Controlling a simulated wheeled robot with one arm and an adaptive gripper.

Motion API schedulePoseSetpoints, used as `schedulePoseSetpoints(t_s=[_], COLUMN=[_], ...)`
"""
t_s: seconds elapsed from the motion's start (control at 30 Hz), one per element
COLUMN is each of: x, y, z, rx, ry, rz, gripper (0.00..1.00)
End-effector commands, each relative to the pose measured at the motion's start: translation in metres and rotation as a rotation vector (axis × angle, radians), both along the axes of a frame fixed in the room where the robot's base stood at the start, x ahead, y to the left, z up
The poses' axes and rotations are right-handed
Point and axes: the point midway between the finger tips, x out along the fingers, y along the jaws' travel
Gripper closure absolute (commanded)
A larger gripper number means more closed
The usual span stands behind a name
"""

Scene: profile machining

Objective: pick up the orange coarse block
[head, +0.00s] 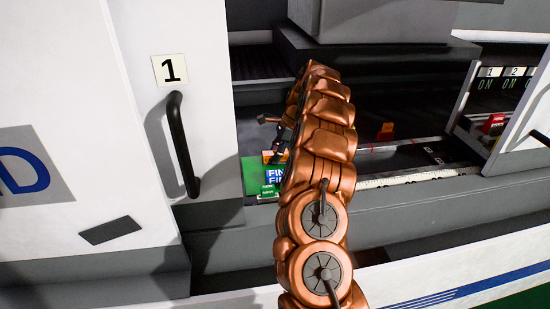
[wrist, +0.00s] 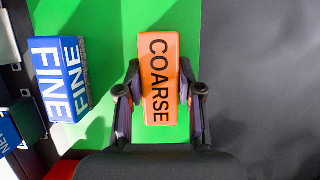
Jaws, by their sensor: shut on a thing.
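The orange block marked COARSE (wrist: 158,65) is between the two fingers of my gripper (wrist: 160,95) in the wrist view. The fingers are shut on its left and right sides, and the block lies over a green surface (wrist: 115,25). I cannot tell whether it touches that surface. In the head view, part of the orange block (head: 268,157) shows above the green surface (head: 254,176), beside my gripper (head: 277,150). My copper-coloured arm hides much of that area.
A blue FINE block (wrist: 58,78) stands close on the left in the wrist view. Another blue item (wrist: 18,125) is at the lower left edge. A white door panel with a black handle (head: 182,143) is at left. A small orange item (head: 385,131) lies right of my arm.

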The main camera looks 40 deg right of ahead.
Motion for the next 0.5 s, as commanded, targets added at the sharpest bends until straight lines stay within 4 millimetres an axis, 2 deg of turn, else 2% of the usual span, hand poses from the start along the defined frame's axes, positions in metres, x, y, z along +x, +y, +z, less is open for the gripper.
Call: schedulePoseSetpoints(t_s=[0.3,0.5], x=[0.000,0.001], y=[0.000,0.000], z=[0.002,0.018], rx=[0.000,-0.001], ry=[-0.001,-0.002], rz=[0.000,0.001], gripper=[1.00,1.00])
